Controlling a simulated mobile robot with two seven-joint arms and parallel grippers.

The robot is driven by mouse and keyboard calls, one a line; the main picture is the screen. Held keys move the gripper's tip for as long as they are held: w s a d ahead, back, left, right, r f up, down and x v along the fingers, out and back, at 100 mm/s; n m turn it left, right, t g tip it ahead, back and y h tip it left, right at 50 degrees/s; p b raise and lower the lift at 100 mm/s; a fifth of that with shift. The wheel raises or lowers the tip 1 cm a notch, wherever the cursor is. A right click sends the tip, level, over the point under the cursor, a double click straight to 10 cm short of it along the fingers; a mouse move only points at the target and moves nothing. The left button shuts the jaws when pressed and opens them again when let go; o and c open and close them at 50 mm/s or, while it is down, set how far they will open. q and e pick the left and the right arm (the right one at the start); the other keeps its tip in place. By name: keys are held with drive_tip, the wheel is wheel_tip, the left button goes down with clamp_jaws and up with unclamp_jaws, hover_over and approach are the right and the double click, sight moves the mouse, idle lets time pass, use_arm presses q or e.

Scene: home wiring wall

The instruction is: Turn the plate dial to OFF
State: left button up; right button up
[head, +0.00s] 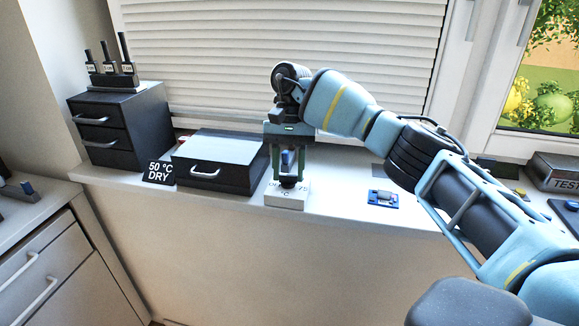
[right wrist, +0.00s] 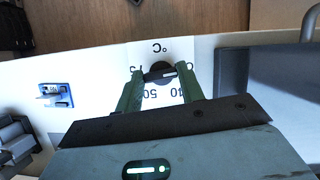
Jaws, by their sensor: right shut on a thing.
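The plate dial is a dark round knob (right wrist: 158,72) on a white block (head: 285,200) on the counter in front of the window blind. A white mark on the knob points right in that view. My right gripper (head: 287,179) comes down from above, its green fingers shut on the knob from both sides; its fingertips also show in the right wrist view (right wrist: 159,73). My left gripper is not in view.
A small blue module (head: 383,198) lies to the right. A black drawer cabinet (head: 122,125) stands far left, a TEST box (head: 558,175) far right.

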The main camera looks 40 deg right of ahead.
drive_tip(key=shift+n, duration=0.4)
drive_tip(key=o, duration=1)
drive_tip(key=shift+r, duration=0.1)
drive_tip(key=p+v, duration=0.1)
drive_tip(key=v, duration=0.4)
drive_tip(key=shift+w+r, duration=0.15)
drive_tip(key=shift+r, duration=0.15)
drive_tip(key=shift+f, duration=0.15)
drive_tip(key=shift+w+r, duration=0.15)
drive_tip(key=shift+r, duration=0.1)
drive_tip(key=shift+v, duration=0.9)
